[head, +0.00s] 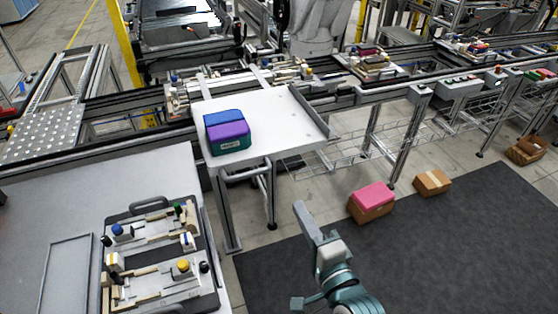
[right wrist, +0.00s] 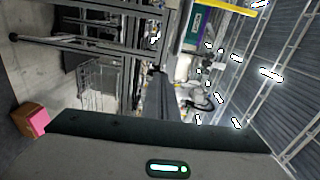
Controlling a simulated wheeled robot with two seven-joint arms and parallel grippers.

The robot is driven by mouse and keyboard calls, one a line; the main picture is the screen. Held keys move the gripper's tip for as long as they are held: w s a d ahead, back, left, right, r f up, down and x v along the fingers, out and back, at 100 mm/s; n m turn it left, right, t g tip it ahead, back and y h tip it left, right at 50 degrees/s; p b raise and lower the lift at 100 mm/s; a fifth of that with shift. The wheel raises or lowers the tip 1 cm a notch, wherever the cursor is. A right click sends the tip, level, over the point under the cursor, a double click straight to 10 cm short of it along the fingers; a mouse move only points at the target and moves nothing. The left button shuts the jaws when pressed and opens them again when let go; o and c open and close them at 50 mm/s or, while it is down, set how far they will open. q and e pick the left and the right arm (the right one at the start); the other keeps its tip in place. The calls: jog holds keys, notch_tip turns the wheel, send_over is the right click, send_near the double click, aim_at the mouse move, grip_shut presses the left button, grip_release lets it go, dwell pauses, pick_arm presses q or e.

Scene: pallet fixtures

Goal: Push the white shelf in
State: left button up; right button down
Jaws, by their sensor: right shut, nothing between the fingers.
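The white shelf (head: 275,118) is a flat pale board on a metal frame, in the middle of the head view. It sticks out from the conveyor line towards me. A teal box with a purple and blue top (head: 229,138) stands on its left part. My right gripper (head: 300,208) is shut and empty, in front of the shelf and to the right of its near legs. It is apart from the shelf. Part of my right gripper fills the bottom of the right wrist view. My left gripper is not in view.
A table at the left holds a fixture tray (head: 112,225). A pink-topped carton (head: 371,203) and a brown carton (head: 432,182) sit on the floor at the right. A wire rack (head: 335,152) runs below the conveyor. The dark mat (head: 440,255) is mostly clear.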

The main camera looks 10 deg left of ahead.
jog(key=r, duration=0.3)
jog(key=shift+s+t, duration=0.3)
jog(key=shift+w, duration=0.1)
jog(key=p, duration=0.5)
send_near(275, 155)
jog(key=x, duration=0.5)
jog(key=shift+r, duration=0.1)
jog(key=shift+w+a+p, duration=0.3)
jog(key=shift+w+a, duration=0.1)
jog(key=shift+w, duration=0.15)
jog(key=shift+w, duration=0.1)
